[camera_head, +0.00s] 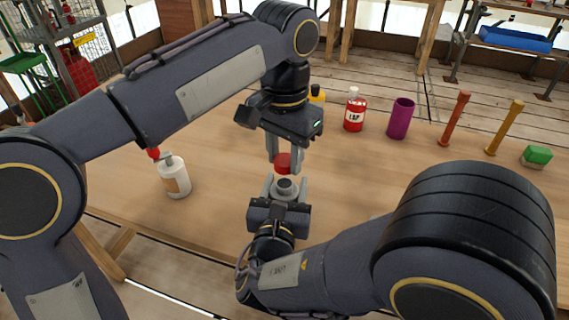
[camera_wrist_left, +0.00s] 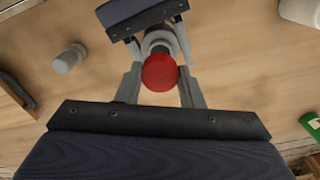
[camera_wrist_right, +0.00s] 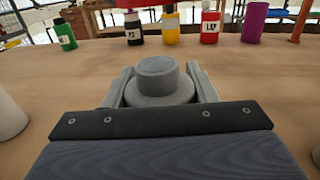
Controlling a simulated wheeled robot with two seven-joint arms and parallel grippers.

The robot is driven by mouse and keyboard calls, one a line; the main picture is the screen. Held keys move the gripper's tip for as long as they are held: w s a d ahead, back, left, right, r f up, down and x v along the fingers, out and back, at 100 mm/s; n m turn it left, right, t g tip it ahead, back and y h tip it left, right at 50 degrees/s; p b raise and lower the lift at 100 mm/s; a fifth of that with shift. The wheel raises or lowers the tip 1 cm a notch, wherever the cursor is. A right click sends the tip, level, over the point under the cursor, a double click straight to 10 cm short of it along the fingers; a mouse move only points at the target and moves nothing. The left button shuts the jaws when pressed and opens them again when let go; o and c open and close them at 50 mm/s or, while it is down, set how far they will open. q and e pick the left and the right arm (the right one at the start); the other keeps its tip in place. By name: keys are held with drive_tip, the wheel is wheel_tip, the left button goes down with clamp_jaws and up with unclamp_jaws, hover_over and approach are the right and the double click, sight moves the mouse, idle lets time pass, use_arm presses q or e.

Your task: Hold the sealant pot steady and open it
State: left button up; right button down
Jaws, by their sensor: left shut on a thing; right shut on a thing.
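The sealant pot is a small grey pot with a round neck (camera_wrist_right: 157,72); it also shows in the head view (camera_head: 285,187). My right gripper (camera_head: 285,189) is shut around the pot's body from the near side, and the pot stands upright. The red lid (camera_head: 283,162) is between the fingers of my left gripper (camera_head: 284,166), which comes down from above and is shut on it. The lid (camera_wrist_left: 159,72) is off the pot, held just above its neck with a small gap. The bare grey neck shows in the right wrist view. The pot's lower part is hidden.
A white bottle with a red top (camera_head: 173,178) stands to the left. A red bottle (camera_head: 355,114), a purple cup (camera_head: 400,119), a red stick (camera_head: 455,118), a tan stick (camera_head: 504,127) and a green block (camera_head: 537,156) stand to the right. The wooden table between is clear.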

drive_tip(key=c, duration=0.5)
unclamp_jaws()
drive_tip(key=shift+s, duration=0.1)
